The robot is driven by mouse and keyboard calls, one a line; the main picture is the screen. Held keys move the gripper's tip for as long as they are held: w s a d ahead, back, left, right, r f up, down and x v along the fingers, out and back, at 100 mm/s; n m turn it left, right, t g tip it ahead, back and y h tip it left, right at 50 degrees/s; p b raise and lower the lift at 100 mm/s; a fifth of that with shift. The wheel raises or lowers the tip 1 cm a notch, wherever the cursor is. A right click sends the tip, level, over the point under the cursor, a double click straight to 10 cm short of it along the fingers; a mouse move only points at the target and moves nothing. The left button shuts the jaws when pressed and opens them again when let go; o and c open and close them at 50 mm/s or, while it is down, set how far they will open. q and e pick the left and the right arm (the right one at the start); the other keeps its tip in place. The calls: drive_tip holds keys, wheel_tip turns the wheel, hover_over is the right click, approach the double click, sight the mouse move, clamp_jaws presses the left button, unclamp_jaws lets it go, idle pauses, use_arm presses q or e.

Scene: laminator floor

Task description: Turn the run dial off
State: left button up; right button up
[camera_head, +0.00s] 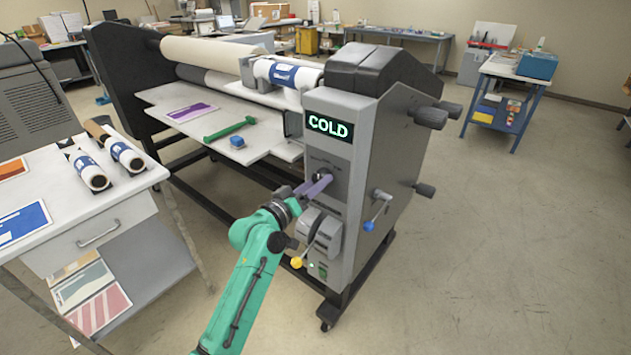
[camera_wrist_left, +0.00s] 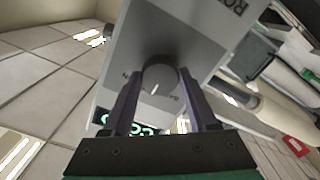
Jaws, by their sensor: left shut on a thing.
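The run dial (camera_head: 323,173) is a dark round knob on the grey end panel of the laminator (camera_head: 345,110), below a lit green display (camera_head: 330,127) that reads COLD. My left gripper (camera_head: 322,180) reaches it from the front, with purple-grey fingers shut on the knob. In the left wrist view the dial (camera_wrist_left: 160,72) sits between the two fingertips, with a short white mark on its face. The fingers partly hide its sides and the panel lettering. My right gripper is in neither view.
Below the dial are a grey box-shaped unit (camera_head: 322,232), a yellow-knobbed lever (camera_head: 297,262) and a blue-knobbed lever (camera_head: 370,225). A white side table (camera_head: 80,215) with rolls stands at left. The floor at right is open.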

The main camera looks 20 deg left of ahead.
use_arm(q)
drive_tip(key=shift+f, duration=0.15)
drive_tip(key=o, duration=1.4)
drive_tip(key=b+v, duration=0.5)
drive_tip(key=v, duration=0.9)
drive_tip(key=shift+s, duration=0.25)
